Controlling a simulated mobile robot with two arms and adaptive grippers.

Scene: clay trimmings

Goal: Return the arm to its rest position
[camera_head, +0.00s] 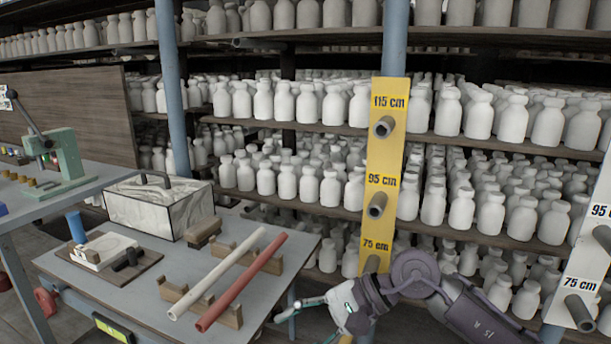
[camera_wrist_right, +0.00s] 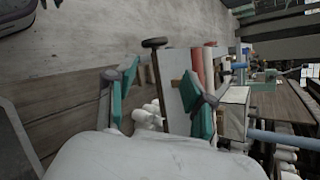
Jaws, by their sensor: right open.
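My right arm (camera_head: 425,275) comes in from the lower right in the head view. It is bent in front of the yellow post, at the right side of the grey table. My right gripper (camera_head: 292,309) points left, just off the table's right edge. In the wrist view its two teal fingers (camera_wrist_right: 160,85) are spread apart with nothing held between them. Its fingers appear apart from the red tube (camera_head: 243,281) and the cream tube (camera_head: 217,273), which lie on wooden cradles on the table. My left gripper is not in view.
The grey table (camera_head: 277,221) also bears a marbled box (camera_head: 158,210) and a board with a white block (camera_head: 104,248). A yellow post (camera_head: 384,155) with height labels and pegs stands behind my right arm. Shelves of pale bottles fill the back. A green press (camera_head: 62,158) stands left.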

